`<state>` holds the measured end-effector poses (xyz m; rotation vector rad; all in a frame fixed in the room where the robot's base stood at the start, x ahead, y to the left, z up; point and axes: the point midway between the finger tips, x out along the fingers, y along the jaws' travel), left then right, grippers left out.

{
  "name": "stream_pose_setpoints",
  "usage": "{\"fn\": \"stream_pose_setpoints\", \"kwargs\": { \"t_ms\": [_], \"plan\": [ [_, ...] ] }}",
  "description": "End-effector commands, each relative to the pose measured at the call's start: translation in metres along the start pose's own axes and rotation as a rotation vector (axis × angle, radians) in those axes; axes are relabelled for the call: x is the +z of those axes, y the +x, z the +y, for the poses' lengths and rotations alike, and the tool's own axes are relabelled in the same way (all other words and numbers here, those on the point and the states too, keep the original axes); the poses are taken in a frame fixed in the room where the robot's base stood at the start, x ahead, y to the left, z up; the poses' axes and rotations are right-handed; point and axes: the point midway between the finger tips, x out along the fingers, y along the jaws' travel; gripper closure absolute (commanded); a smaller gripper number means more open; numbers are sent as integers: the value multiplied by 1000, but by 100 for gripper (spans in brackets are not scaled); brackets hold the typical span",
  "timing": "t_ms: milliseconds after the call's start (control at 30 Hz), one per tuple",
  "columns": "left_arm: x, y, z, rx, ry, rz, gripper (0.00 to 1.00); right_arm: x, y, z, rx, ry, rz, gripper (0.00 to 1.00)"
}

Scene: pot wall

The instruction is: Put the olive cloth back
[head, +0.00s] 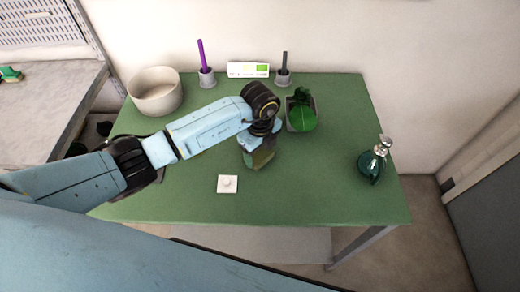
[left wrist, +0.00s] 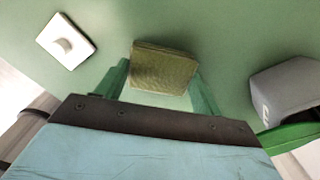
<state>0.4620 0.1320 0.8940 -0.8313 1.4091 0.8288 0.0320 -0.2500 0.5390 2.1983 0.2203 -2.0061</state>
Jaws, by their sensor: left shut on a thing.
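The olive cloth (head: 262,160) is a folded block below my left gripper (head: 259,147) near the middle of the green table in the head view. In the left wrist view the olive cloth (left wrist: 163,66) sits between the two green fingers of the left gripper (left wrist: 160,82), which is shut on it. The arm hides part of the cloth in the head view. Whether the cloth touches the tabletop I cannot tell. My right gripper is in neither view.
The green table (head: 320,195) holds a cream pot (head: 155,92), a grey bin (head: 302,124) with a green thing in it, a white square with a knob (head: 227,184), and a teal glass bottle (head: 372,165). Two grey holders stand at the back. The front right is clear.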

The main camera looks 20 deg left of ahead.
Motion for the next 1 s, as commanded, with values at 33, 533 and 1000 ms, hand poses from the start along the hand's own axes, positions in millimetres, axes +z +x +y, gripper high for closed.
{"fn": "stream_pose_setpoints", "kwargs": {
  "t_ms": [33, 533, 1000],
  "plan": [
    [0, 1, 0, 0, 0, 0, 51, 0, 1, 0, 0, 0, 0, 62],
    [0, 4, 0, 0, 0, 0, 25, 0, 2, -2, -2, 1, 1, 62],
    [0, 0, 0, 0, 0, 0, 7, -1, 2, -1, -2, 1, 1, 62]
  ]
}}
